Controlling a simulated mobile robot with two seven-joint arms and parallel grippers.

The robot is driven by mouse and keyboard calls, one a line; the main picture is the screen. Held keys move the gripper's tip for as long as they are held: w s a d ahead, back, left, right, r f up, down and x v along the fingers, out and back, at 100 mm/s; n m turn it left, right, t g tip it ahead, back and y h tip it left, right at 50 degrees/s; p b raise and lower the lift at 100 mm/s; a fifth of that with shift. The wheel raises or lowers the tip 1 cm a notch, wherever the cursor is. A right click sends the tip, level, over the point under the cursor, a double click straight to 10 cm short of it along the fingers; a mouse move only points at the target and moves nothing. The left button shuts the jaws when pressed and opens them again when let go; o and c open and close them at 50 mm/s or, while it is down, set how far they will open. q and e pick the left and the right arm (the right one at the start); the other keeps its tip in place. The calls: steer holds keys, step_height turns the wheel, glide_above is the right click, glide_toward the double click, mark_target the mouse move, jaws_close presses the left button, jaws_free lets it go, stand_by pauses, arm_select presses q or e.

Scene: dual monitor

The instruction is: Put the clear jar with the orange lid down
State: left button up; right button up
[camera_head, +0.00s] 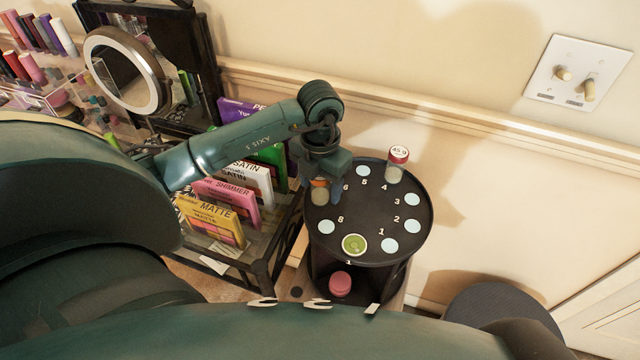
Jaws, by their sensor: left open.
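The clear jar with the orange lid (320,192) stands upright on the round black table (335,211), near its left rim and close to the numbers 6 and 8. My left gripper (325,183) points down over the jar from above, with its fingers around the lid. The fingers are open. The gripper covers part of the jar and the spot under it. I cannot tell whether a finger touches the lid. My right gripper is not in view.
A jar with a red and white lid (397,163) stands at the table's back right. A green-topped jar (354,244) is at the front. Several pale round spots are empty. Upright palette boxes (212,220) and a mirror (128,70) are at left. A pink object (340,283) lies below.

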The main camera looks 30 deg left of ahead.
arm_select(q)
step_height(320, 180, up, 11)
steer(key=shift+r, duration=0.2)
steer(key=shift+f, duration=0.1)
stand_by(0.5)
